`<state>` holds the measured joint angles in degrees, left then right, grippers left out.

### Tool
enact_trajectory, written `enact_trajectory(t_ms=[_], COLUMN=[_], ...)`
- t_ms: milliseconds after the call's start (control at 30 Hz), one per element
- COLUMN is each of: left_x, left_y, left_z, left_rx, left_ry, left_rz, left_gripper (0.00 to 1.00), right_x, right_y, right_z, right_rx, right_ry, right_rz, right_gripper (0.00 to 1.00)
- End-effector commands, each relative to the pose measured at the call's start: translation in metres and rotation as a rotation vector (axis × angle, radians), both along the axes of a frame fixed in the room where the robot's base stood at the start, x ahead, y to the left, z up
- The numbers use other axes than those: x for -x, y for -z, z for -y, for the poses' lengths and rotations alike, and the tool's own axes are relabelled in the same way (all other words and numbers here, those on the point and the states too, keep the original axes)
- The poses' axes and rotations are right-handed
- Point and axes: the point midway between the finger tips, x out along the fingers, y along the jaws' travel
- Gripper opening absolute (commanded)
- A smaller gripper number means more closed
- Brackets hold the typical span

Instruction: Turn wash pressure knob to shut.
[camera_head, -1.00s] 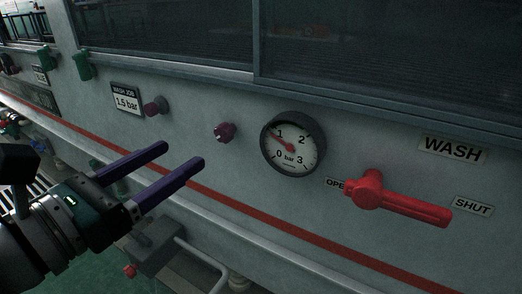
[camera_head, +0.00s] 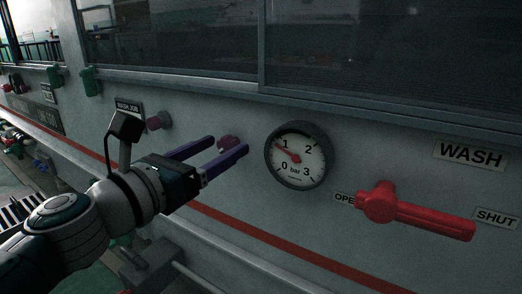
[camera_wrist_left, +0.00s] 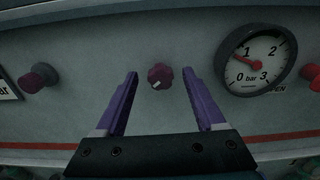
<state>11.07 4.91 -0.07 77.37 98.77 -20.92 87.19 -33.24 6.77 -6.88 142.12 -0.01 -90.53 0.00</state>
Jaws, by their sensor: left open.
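The small dark red knob (camera_head: 227,140) sits on the grey panel left of the pressure gauge (camera_head: 300,156). It also shows in the left wrist view (camera_wrist_left: 160,76), with a pale mark on its face pointing to the lower left. My left gripper (camera_head: 229,144) is open, its purple fingers pointing at the panel. In the left wrist view the fingertips (camera_wrist_left: 159,74) are either side of the knob, with gaps on both sides; I cannot tell how deep they reach. The gauge needle points a little below 1 bar. My right gripper is not in view.
A large red lever (camera_head: 425,213) right of the gauge points toward the SHUT label (camera_head: 496,219). Another dark knob (camera_head: 159,121) is to the left, beside the WASH JOB plate (camera_head: 128,106). A window ledge runs above; a red stripe runs below.

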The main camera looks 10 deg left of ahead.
Motion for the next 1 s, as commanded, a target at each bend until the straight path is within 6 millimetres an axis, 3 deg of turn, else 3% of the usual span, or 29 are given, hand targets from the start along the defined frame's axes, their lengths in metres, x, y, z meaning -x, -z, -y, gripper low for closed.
enact_trajectory(t_ms=[133,767,1000], left_x=[0.0003,0.0006,0.0005], left_y=[-0.0001,0.0002,0.0003], left_z=[0.0002,0.0001,0.0000], left_rx=[0.000,0.000,-0.002], left_ry=[0.000,0.001,0.000], left_rz=[0.000,0.000,0.001], left_gripper=[0.71,0.01,0.00], right_x=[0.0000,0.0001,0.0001], right_y=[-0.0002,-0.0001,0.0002], right_z=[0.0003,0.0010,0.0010], right_rx=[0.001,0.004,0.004], right_ry=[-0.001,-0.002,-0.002], right_rz=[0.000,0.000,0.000], right_gripper=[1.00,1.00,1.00])
